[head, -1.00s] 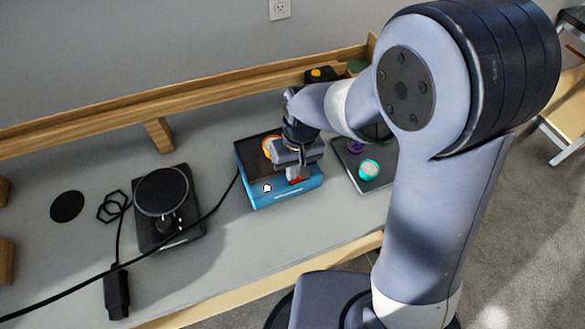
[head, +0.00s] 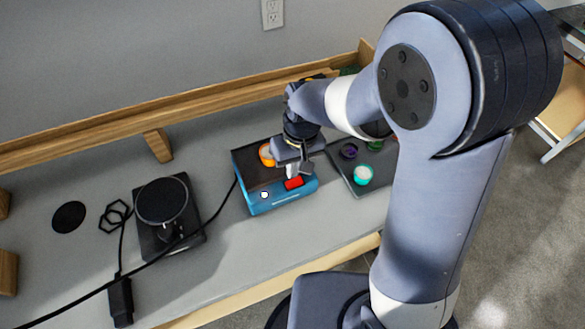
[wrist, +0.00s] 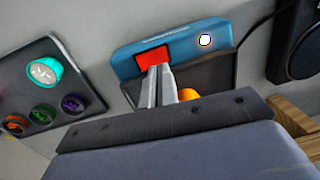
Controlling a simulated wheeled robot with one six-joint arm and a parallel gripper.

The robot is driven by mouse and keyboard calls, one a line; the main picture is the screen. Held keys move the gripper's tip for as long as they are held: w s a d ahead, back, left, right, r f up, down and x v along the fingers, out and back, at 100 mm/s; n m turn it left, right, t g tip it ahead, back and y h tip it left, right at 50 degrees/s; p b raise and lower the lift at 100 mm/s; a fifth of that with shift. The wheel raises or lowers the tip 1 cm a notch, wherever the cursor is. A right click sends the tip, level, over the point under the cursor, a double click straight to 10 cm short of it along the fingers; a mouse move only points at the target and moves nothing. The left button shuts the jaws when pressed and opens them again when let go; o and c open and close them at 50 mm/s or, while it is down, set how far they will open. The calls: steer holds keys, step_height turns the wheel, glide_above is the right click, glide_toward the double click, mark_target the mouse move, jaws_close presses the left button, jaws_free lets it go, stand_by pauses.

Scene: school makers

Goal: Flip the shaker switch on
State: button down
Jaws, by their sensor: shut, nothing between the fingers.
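The shaker is a blue box with a dark top (head: 252,166), standing on the grey bench in the head view. Its red switch (head: 294,183) is on the front part, and it shows in the wrist view (wrist: 153,57). A white knob (head: 264,195) sits left of the switch, and an orange round part (head: 266,154) is on the dark top. My gripper (wrist: 158,70) is shut and empty, its fingertips at the edge of the red switch in the wrist view. I cannot tell whether they touch it. In the head view my gripper (head: 293,170) is just behind the switch.
A dark tray (head: 346,182) with several coloured round pieces lies right of the shaker. A black device with a round plate (head: 162,201) stands to the left, with a black cable (head: 214,210) running past. A wooden rail (head: 160,110) runs along the back.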

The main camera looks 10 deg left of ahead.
mark_target(288, 184)
step_height(288, 184, up, 11)
steer(key=a, duration=0.1)
steer(key=shift+s+b, duration=0.35)
steer(key=shift+b, duration=0.05)
stand_by(0.3)
